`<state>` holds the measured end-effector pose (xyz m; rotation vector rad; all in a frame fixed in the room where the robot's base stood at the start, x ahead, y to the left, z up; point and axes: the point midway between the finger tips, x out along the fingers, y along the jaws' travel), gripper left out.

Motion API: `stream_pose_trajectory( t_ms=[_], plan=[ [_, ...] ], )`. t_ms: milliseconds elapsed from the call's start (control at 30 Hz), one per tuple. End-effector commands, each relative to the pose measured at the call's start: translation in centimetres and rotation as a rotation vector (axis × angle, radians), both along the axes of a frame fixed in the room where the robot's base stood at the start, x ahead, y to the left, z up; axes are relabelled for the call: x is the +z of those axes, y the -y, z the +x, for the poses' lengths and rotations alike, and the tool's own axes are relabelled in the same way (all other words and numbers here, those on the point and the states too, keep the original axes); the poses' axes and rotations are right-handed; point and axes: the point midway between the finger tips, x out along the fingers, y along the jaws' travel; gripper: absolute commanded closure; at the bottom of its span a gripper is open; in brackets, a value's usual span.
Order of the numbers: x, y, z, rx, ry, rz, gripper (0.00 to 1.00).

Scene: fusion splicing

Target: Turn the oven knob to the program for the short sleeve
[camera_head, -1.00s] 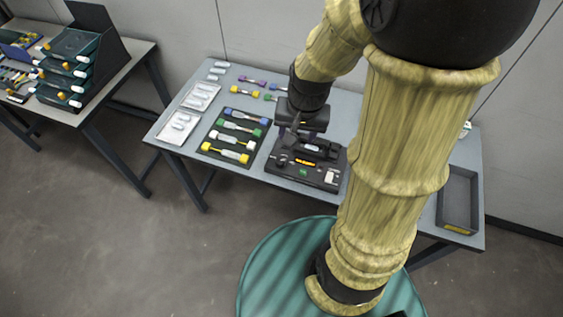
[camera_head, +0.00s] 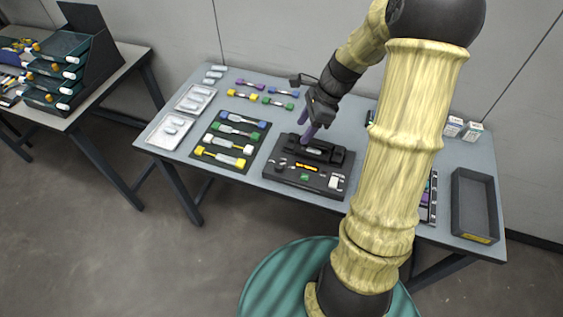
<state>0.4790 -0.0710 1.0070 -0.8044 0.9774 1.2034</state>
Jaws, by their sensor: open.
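The black splicing machine (camera_head: 312,186) with the oven sits at the front middle of the table. It has a lit orange display (camera_head: 306,167), a green mark and a pale switch (camera_head: 334,182) on its front panel. A small dark round part on its left side looks like the knob (camera_head: 281,163); its setting is too small to read. My gripper (camera_head: 306,131), with purple fingers, is open above the rear of the machine, to the upper right of that knob. I cannot tell whether the fingertips touch the machine. Nothing shows between the fingers.
A dark mat (camera_head: 222,166) with several coloured-end pieces lies left of the machine. Silver trays (camera_head: 159,143) lie further left. More coloured pieces (camera_head: 242,96) lie behind. A dark empty bin (camera_head: 477,231) and small white boxes (camera_head: 472,131) are at right. My arm hides part of the table.

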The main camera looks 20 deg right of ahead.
Motion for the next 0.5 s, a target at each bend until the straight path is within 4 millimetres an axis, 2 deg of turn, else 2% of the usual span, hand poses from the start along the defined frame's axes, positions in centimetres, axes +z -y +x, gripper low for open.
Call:
stream_pose_trajectory(
  t_ms=[167, 500],
  plan=[
    [-2.0, -0.9, 0.0, 0.003, -0.005, 0.003, 0.48],
    [-7.5, -3.2, 0.4, 0.003, -0.005, 0.003, 0.48]
  ],
)
